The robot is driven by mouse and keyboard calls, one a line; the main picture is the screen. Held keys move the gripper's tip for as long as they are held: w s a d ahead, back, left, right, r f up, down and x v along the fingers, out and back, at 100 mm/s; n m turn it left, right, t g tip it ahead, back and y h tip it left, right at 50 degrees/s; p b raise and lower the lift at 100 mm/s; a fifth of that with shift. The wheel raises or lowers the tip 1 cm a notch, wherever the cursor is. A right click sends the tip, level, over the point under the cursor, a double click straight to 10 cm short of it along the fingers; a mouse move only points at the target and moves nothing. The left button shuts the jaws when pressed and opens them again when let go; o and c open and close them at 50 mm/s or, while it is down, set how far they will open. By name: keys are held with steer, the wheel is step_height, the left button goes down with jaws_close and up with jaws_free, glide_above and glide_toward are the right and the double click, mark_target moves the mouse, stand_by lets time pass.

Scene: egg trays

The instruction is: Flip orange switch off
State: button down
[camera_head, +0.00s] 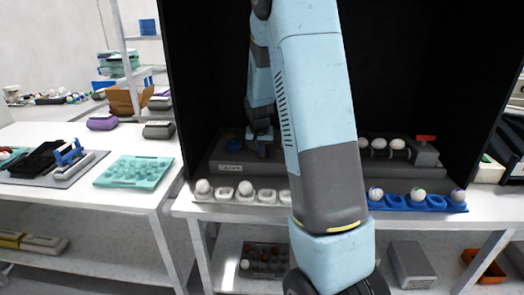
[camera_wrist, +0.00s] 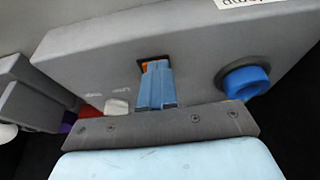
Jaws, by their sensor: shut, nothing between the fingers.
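The orange switch (camera_wrist: 144,66) shows in the wrist view as a small orange patch in a dark slot on a grey panel (camera_wrist: 190,40). My blue fingers (camera_wrist: 155,66) are shut and empty, with their tips at this slot. They hide most of the switch, so I cannot tell its position or whether they touch it. In the head view my gripper (camera_head: 261,146) is small and dark above the long grey machine (camera_head: 285,172) inside the black enclosure. The orange switch cannot be made out there.
A blue knob (camera_wrist: 247,82) sits right of the switch. A whitish part (camera_wrist: 117,107) is to its left. In the head view, white egg cups (camera_head: 224,196) and a blue egg tray (camera_head: 397,203) line the front. A red handle (camera_head: 426,138) is at right.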

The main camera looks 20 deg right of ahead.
steer(key=shift+s+f, duration=0.2)
steer(key=shift+f, duration=0.2)
steer(key=shift+w+d+r, duration=0.4)
steer(key=shift+w+r, duration=0.15)
steer(key=shift+w, duration=0.2)
steer(key=shift+r, duration=0.2)
steer(key=s+a+f+v, duration=0.1)
steer(key=s+v, duration=0.1)
steer(key=v, duration=1)
steer(key=s+a+r+n+t+y, duration=0.1)
steer(key=s+a+r+n, duration=0.1)
steer(key=s+a+r, duration=0.45)
steer(key=s+a+r+n, duration=0.1)
steer(key=s+r, duration=0.3)
steer(key=s, duration=0.6)
steer(key=s+a+n+t, duration=0.1)
steer(key=s+a+n, duration=0.2)
steer(key=s, duration=1.1)
steer(key=shift+a+r+y, duration=0.4)
steer(key=shift+a, duration=0.15)
